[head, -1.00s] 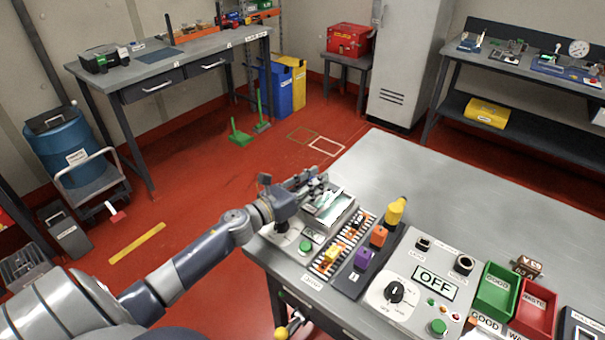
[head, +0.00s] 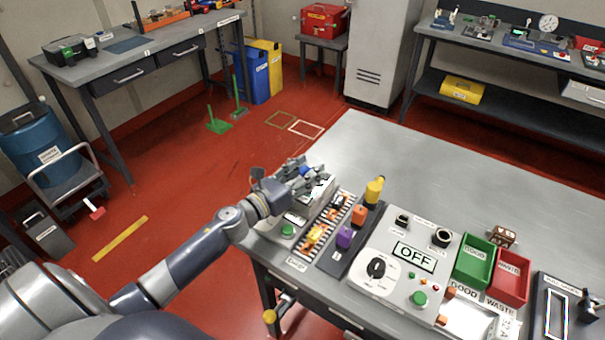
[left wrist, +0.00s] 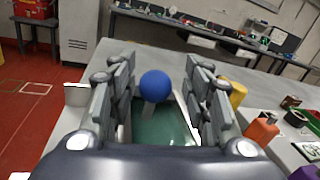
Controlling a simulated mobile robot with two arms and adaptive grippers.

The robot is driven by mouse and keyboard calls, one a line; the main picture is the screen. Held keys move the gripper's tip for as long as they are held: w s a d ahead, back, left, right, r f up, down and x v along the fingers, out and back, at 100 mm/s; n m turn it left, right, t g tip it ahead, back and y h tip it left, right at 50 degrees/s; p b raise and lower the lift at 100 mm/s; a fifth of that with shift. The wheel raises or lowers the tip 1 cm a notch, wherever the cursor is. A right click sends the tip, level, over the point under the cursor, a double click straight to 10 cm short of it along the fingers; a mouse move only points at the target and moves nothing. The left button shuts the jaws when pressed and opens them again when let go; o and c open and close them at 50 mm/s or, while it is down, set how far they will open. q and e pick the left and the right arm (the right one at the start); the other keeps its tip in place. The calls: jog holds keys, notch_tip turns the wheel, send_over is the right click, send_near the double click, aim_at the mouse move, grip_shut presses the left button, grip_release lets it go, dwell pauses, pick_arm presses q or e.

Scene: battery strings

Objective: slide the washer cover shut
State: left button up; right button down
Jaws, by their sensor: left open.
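The washer is a small grey box (head: 318,205) at the left edge of the workbench, with a green button (head: 288,230) in front. Its cover is a dark green, see-through panel (left wrist: 163,128) in the left wrist view, with a blue ball knob (left wrist: 154,85) standing up on a grey stem. My left gripper (head: 312,178) is over the washer and hides much of it in the head view. In the left wrist view its open fingers (left wrist: 156,88) stand either side of the knob, with gaps on both sides. Contact is not visible. My right gripper is not in view.
Right of the washer are a striped strip (head: 322,232) and a dark rack with purple, orange and yellow blocks (head: 345,236). An OFF control panel (head: 413,258), a green bin (head: 474,262) and a red bin (head: 509,285) follow. The back of the workbench (head: 420,165) is clear.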

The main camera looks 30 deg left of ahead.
pick_arm(q)
jog(key=shift+s+a, duration=0.15)
jog(key=shift+s, duration=0.4)
jog(key=v, duration=1.1)
jog(key=shift+r, duration=0.1)
